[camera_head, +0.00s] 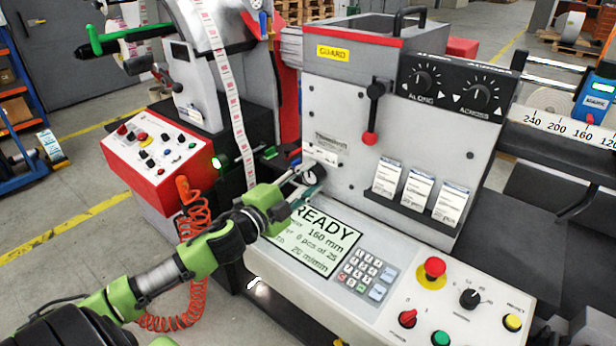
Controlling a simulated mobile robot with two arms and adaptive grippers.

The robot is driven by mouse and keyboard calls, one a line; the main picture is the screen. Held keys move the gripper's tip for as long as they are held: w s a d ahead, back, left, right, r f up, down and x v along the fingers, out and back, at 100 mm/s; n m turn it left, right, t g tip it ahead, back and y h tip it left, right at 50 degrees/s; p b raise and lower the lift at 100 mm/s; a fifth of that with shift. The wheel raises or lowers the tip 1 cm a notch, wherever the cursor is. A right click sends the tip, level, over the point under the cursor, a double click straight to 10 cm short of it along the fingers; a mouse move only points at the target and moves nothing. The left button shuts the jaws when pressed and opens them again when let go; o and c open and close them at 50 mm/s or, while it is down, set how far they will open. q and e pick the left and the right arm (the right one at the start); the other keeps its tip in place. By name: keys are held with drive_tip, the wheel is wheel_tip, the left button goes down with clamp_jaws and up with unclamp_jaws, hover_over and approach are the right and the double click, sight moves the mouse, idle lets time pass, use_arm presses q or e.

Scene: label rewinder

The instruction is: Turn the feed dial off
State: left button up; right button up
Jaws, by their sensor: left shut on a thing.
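My left gripper (306,182) reaches in from the lower left to the grey machine's front panel, just above the READY display (312,236). Its fingers are shut on a small round dark dial (314,174) below a small white label (321,155). The fingers hide part of this dial, and its marking and setting are too small to read. I take it to be the feed dial, but I cannot read its name. My right gripper is not in view.
A red knob (407,318), a black dial (470,298), a red emergency button (434,268) and a keypad (363,273) are on the front console. ALONG (423,79) and ACROSS (481,95) dials sit higher up. A coiled orange hose (193,235) hangs behind my left arm.

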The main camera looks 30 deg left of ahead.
use_arm(q)
drive_tip(key=shift+m, duration=0.9)
drive_tip(key=shift+f, duration=0.1)
drive_tip(key=o, duration=1.1)
drive_tip(key=shift+s+a, duration=0.2)
drive_tip(key=shift+s, duration=2.8)
drive_tip(key=shift+s+a, duration=0.2)
drive_tip(key=shift+s, duration=2.8)
